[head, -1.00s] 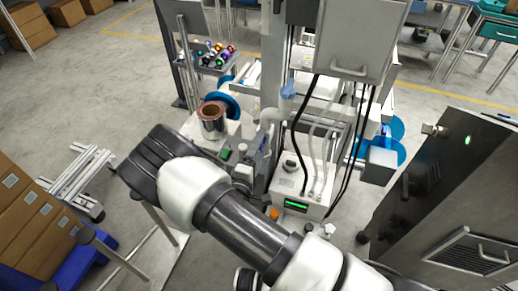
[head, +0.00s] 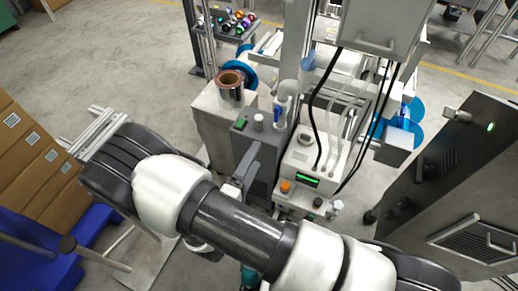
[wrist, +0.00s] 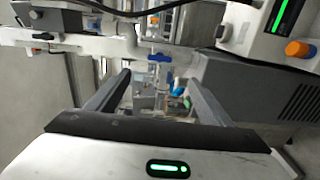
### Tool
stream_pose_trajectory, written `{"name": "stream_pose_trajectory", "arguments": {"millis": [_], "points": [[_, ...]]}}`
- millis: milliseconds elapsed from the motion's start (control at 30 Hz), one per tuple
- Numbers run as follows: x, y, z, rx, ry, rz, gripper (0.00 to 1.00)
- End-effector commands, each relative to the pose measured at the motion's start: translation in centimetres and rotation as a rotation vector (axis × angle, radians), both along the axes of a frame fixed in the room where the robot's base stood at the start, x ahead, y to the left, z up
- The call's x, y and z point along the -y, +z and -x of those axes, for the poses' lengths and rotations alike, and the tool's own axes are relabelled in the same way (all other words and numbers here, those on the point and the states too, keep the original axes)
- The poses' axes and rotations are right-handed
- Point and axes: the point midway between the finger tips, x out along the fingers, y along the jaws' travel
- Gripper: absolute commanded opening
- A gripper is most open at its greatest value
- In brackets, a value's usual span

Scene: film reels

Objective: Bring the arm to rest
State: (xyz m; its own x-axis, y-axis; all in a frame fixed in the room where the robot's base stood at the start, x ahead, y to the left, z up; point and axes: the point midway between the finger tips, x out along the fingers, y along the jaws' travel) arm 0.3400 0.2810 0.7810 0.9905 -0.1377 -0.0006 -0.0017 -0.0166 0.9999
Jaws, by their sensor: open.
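My gripper (wrist: 158,82) shows in the wrist view with its two grey fingers spread apart and nothing between them. Machine parts show beyond the fingertips. In the head view my arm (head: 235,232) stretches across the lower part of the picture, in front of the machine. The arm hides most of the gripper there.
The machine's control box (head: 305,165) with a green display stands close beyond my arm. A dark cabinet (head: 455,190) is at the right. Cardboard boxes (head: 35,150) rest on a blue base (head: 30,235) at the left. Floor (head: 120,60) is clear at the upper left.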

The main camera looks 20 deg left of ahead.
Motion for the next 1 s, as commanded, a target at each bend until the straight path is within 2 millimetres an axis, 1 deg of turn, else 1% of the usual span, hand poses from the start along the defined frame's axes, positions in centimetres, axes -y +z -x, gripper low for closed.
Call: {"name": "stream_pose_trajectory", "arguments": {"millis": [133, 600, 667, 733, 767, 867, 900, 967, 1000], "points": [[-0.1, 0.0, 0.5, 0.000, 0.000, 0.000, 0.73], [-0.1, 0.0, 0.5, 0.000, 0.000, 0.000, 0.73], [0.0, 0.2, 0.4, 0.000, -0.009, -0.001, 0.73], [0.6, 1.1, -0.2, -0.004, -0.048, -0.004, 0.73], [1.0, 1.7, -0.6, -0.008, -0.080, -0.006, 0.73], [3.7, 4.9, -2.3, -0.037, -0.241, -0.015, 0.73], [5.3, 6.4, -3.1, -0.059, -0.328, -0.021, 0.73], [8.1, 8.8, -3.9, -0.106, -0.465, -0.038, 0.73], [10.0, 10.3, -4.2, -0.144, -0.556, -0.053, 0.73]]}}
